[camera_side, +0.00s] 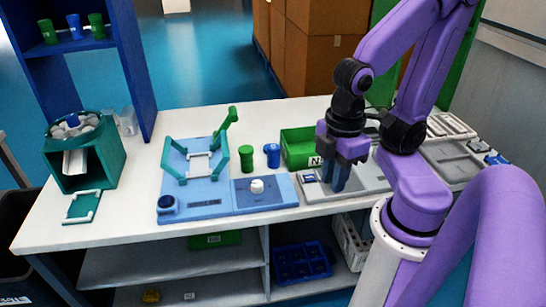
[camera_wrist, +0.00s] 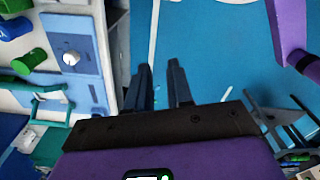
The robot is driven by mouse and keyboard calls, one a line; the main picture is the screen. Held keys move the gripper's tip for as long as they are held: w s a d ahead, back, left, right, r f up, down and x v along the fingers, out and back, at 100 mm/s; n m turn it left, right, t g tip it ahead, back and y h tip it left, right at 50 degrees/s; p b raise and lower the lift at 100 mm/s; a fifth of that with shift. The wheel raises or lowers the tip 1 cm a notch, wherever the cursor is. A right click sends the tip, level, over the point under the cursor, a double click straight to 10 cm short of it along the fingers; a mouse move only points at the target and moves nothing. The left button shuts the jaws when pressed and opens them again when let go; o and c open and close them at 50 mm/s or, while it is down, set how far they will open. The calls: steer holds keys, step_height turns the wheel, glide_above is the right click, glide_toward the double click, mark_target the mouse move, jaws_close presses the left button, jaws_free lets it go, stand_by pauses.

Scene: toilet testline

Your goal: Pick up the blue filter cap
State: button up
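A small blue cap (camera_side: 272,155) stands upright on the white bench, between a green cap (camera_side: 246,158) and a green bin (camera_side: 300,147). I take it to be the blue filter cap. A blue cap (camera_wrist: 15,5) also shows at the upper left corner of the wrist view, partly cut off. My gripper (camera_side: 333,188) is to the right of the cap, above the grey tray area, pointing down. In the wrist view my gripper (camera_wrist: 160,66) has its two dark fingers apart with nothing between them.
A light blue fixture (camera_side: 190,200) with green handles and a white knob (camera_side: 257,186) lies left of my gripper. A green dispenser (camera_side: 85,150) stands at the bench's left end. A blue shelf (camera_side: 95,55) holds more caps. Bench surface behind the caps is clear.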

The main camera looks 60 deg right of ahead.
steer(key=o, duration=0.6)
steer(key=shift+w, duration=0.1)
steer(key=w+d+m+h, duration=0.1)
steer(key=w+d+m, duration=0.1)
steer(key=w+m, duration=0.8)
steer(key=w+d+m, duration=0.2)
steer(key=w+m, duration=0.4)
steer(key=w, duration=0.7)
steer(key=w+d+f+m, duration=0.2)
steer(key=w+d+m, duration=0.25)
steer(key=d, duration=0.35)
steer(key=w+d+f+m+h, duration=0.1)
steer(key=w+d+f+m, duration=0.3)
steer(key=d, duration=0.4)
steer(key=w+d+f+m, duration=0.1)
steer(key=w+d+m, duration=0.3)
steer(key=d+m, duration=0.3)
steer(key=shift+n, duration=0.45)
steer(key=f, duration=0.3)
steer(key=d+f, duration=0.1)
steer(key=f, duration=0.3)
steer(key=d+f, duration=0.1)
steer(key=f, duration=0.3)
steer(key=shift+s+d+f, duration=0.1)
steer(key=shift+s+f, duration=0.05)
steer(key=shift+f, duration=2.75)
